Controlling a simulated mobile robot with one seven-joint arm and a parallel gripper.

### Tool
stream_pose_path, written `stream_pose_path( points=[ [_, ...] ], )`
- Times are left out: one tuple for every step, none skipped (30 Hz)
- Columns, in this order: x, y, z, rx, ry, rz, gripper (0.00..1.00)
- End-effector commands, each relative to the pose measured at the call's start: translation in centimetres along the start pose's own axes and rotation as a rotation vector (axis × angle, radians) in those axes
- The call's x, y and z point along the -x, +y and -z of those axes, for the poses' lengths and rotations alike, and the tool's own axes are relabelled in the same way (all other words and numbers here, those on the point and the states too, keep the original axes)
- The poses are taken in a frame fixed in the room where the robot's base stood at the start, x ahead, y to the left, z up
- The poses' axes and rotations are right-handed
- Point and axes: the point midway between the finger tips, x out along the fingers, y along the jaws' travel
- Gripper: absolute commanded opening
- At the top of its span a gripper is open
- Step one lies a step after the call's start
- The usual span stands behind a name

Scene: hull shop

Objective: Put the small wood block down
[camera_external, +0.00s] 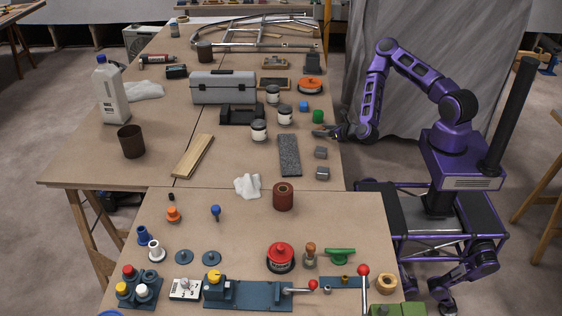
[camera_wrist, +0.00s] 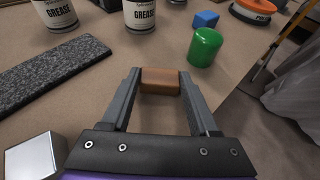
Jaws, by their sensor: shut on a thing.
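My gripper (camera_external: 325,133) reaches in from the right over the near right edge of the far table (camera_external: 225,165). In the wrist view its two fingers (camera_wrist: 160,88) are shut on the small wood block (camera_wrist: 160,80), a brown piece held across the fingertips. The table surface shows beneath and around the block; I cannot tell whether it touches the table. In the external view the block is too small and too covered by the fingers to make out.
A green cylinder (camera_wrist: 204,47) and a blue block (camera_wrist: 205,19) lie just beyond the fingers. Grease tins (camera_wrist: 140,12) and a dark speckled bar (camera_wrist: 50,75) are to the left. A grey metal cube (camera_external: 321,152) is close by. Bare table shows between them.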

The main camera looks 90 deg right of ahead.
Motion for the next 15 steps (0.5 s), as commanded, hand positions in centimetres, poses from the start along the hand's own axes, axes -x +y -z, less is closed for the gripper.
stream_pose_path(
  points=[
    [0.00,0.00,0.02,0.000,0.000,0.000,0.09],
    [-0.03,0.00,0.10,0.000,0.000,0.000,0.09],
    [-0.09,0.01,0.25,0.000,0.001,0.000,0.09],
    [-0.14,0.01,0.36,0.000,0.001,0.000,0.09],
    [-0.17,0.01,0.45,0.000,0.001,0.000,0.09],
    [-0.11,0.01,0.29,0.000,0.001,0.000,0.68],
    [-0.10,0.02,0.28,0.000,0.001,-0.001,0.73],
    [-0.10,0.02,0.28,0.000,0.001,-0.001,0.79],
    [-0.10,0.02,0.28,0.000,0.001,-0.001,0.86],
    [-0.10,0.02,0.28,0.000,0.001,-0.001,0.91],
    [-0.10,0.02,0.28,0.000,0.001,-0.001,0.91],
    [-0.10,0.02,0.28,0.000,0.001,-0.001,0.91],
    [-0.10,0.02,0.28,0.000,0.001,-0.001,0.91],
    [-0.10,0.02,0.27,0.000,0.001,-0.001,0.91],
    [-0.10,0.02,0.27,0.000,0.001,-0.001,0.91]
  ],
)
